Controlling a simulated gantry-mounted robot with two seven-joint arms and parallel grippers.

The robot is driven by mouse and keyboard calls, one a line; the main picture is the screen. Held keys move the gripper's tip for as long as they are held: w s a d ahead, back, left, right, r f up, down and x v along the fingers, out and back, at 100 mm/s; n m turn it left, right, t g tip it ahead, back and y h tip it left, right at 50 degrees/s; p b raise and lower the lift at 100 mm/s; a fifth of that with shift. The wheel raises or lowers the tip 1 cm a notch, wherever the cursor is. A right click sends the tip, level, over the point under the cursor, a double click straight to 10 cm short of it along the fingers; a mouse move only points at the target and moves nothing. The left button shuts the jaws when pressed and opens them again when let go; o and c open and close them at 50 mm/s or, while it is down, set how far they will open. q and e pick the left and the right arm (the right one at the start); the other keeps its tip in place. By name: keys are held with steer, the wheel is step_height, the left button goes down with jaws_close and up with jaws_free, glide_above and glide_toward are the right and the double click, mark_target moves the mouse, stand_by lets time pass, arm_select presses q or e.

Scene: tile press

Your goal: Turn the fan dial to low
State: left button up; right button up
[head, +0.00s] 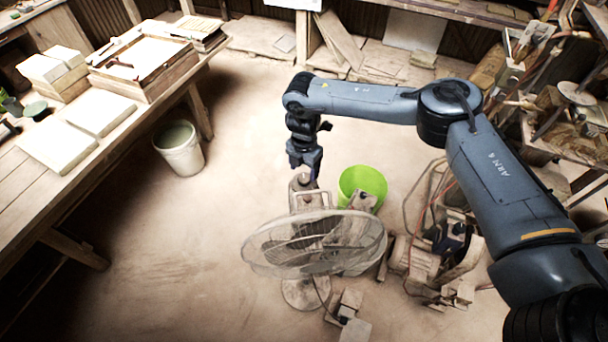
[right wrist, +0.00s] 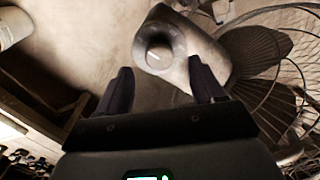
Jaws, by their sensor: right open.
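The fan (head: 315,243) stands on the floor in the middle of the head view, with a wire cage and a round base. Its dial (right wrist: 158,53) is a round grey knob with a pale line across its face, on the motor housing (right wrist: 213,62) in the right wrist view. My right gripper (head: 304,172) hangs just behind the fan head. In the right wrist view my right gripper (right wrist: 162,80) is open, one finger on each side of the dial in the picture. I cannot tell whether the fingers touch it. My left gripper is not in view.
A lime-green bucket (head: 362,184) stands right beside the fan. Machinery with cables (head: 440,250) is to the right, and small blocks (head: 350,315) lie by the fan base. A workbench (head: 45,180) and a white bucket (head: 180,150) are at left. The floor between is clear.

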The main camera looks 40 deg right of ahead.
mark_target(304, 178)
steer(key=shift+f, duration=2.1)
steer(key=c, duration=1.1)
